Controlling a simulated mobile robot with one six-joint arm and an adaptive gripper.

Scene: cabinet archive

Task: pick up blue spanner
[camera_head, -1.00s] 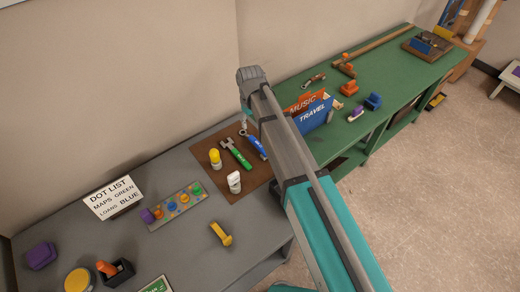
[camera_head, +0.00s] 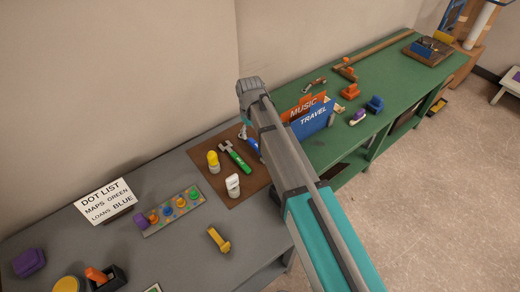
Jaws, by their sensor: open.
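The blue spanner (camera_head: 253,146) lies on the brown mat (camera_head: 249,192), its metal head toward the back. My arm crosses in front of it and hides part of its handle. A green-handled spanner (camera_head: 238,158) lies just to its left on the same mat. My arm reaches up from the lower right to a grey joint above the mat.
A yellow-topped bottle (camera_head: 213,161) and a white bottle (camera_head: 233,186) stand on the mat. A peg board (camera_head: 174,212), a dot-list sign (camera_head: 106,201) and a yellow tool (camera_head: 218,240) are on the grey table. MUSIC and TRAVEL holders (camera_head: 313,122) stand right of my arm on the green bench.

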